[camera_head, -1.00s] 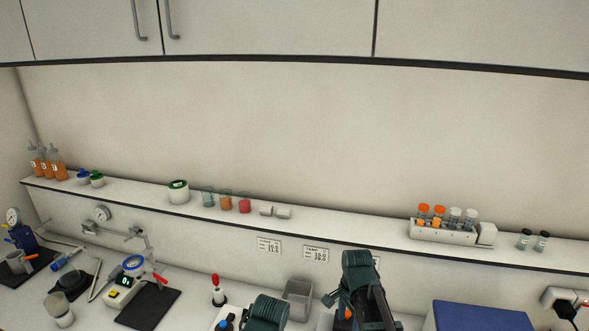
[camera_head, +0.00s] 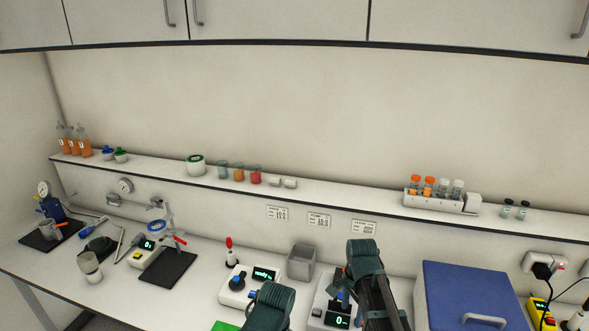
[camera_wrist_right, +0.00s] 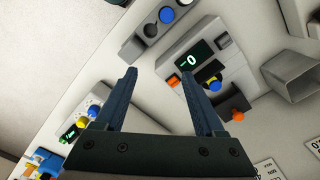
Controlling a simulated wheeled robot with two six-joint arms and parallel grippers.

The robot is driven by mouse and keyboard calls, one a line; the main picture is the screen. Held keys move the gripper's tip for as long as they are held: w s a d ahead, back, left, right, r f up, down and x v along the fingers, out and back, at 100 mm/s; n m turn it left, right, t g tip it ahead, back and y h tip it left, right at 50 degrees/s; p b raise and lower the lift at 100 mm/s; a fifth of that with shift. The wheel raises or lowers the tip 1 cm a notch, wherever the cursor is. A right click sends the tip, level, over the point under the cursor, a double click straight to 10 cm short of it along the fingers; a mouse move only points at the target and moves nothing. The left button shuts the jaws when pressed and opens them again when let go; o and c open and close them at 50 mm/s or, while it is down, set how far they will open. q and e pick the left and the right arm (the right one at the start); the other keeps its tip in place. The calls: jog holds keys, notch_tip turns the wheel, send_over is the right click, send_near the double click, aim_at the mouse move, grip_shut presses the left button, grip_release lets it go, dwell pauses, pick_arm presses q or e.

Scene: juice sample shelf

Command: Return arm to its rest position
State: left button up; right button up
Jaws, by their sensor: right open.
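My right arm (camera_head: 372,285) rises from the bottom edge of the head view, right of centre, in front of the bench. Its dark forearm hides part of a white device with a "0" display (camera_head: 338,319). In the right wrist view my right gripper (camera_wrist_right: 163,90) has its two dark fingers spread wide, with nothing between them. Past the fingertips in that view is a white device with a "0" display (camera_wrist_right: 195,62) and orange and blue knobs. A dark green part of my left arm (camera_head: 268,306) shows at the bottom of the head view; its gripper does not show.
A blue-lidded box (camera_head: 470,285) stands just right of my right arm. A grey open bin (camera_head: 301,263) and a white device (camera_head: 243,288) stand to its left. The wall shelf (camera_head: 340,202) behind holds bottles, beakers and a tube rack (camera_head: 437,200).

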pick_arm(q)
notch_tip(320, 180, down, 15)
jog(key=b, duration=1.4)
jog(key=shift+w, duration=0.35)
pick_arm(e)
jog(key=s+a+f+n+h, duration=0.1)
jog(key=s+a+f+n, duration=0.9)
jog(key=s+f+n, duration=0.3)
notch_tip(320, 180, down, 2)
jog(key=n, duration=0.3)
jog(key=shift+s+n, duration=0.2)
jog(key=shift+n, duration=0.2)
pick_arm(q)
jog(key=shift+f, duration=0.1)
pick_arm(e)
jog(key=shift+c, duration=0.3)
